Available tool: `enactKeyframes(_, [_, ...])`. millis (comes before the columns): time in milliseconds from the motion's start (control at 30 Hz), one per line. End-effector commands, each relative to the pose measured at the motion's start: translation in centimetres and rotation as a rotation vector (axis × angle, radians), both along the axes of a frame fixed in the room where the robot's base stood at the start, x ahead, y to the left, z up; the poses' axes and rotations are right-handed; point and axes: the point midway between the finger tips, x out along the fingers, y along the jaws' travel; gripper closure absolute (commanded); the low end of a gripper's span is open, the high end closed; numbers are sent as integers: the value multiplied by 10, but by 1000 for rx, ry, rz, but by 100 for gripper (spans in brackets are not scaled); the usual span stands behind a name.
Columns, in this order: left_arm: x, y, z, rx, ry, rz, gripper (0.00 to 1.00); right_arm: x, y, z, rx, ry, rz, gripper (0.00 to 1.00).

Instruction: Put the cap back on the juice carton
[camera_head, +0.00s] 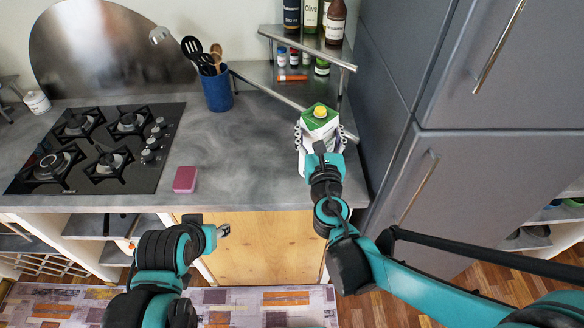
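The juice carton (318,125) is white with a green top and stands upright near the right end of the counter. A round yellow piece (320,112) shows on its top; I cannot tell whether it is the cap or the spout. My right gripper (322,132) is at the carton, with one finger on each side of it. I cannot tell whether the fingers press on it. My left gripper (225,230) is low in front of the counter's front edge, left of and well apart from the carton. Its fingers are too small to tell whether it is open or holds something.
A pink sponge (185,179) lies near the front edge, beside the black gas hob (98,147). A blue utensil pot (217,92) and a corner shelf (300,75) with bottles stand behind. A grey cabinet (480,65) rises at right. The counter's middle is clear.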

Motion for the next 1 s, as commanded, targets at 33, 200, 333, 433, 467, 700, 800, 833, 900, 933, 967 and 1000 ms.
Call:
enactKeyframes(33, [0,0,-3,0,0,0,54,3,3,-3,-1,0,2,100])
enactKeyframes(200, [0,0,-16,0,0,0,54,21,23,-21,-1,0,3,100])
enactKeyframes(333, [0,0,-26,0,0,0,54,39,42,-36,-2,-1,3,100])
enactKeyframes(433, [0,0,-33,0,0,0,54,52,55,-48,-2,-1,3,100])
enactKeyframes(467, [0,0,-35,0,0,0,54,56,59,-51,-2,-1,2,100])
enactKeyframes(700, [0,0,-44,0,0,0,54,76,81,-67,-2,-1,1,100])
enactKeyframes(800, [0,0,-44,0,0,0,54,79,83,-69,-2,-1,0,100])
enactKeyframes(833, [0,0,-44,0,0,0,54,79,84,-69,-2,-1,0,100])
enactKeyframes(900, [0,0,-44,0,0,0,54,80,84,-69,-2,-1,0,100])
enactKeyframes(933, [0,0,-44,0,0,0,54,80,84,-69,-2,-1,0,100])
enactKeyframes(967, [0,0,-44,0,0,0,54,79,84,-69,-2,-1,0,100])
enactKeyframes(1000, [0,0,-44,0,0,0,54,79,84,-69,-2,-1,0,100])
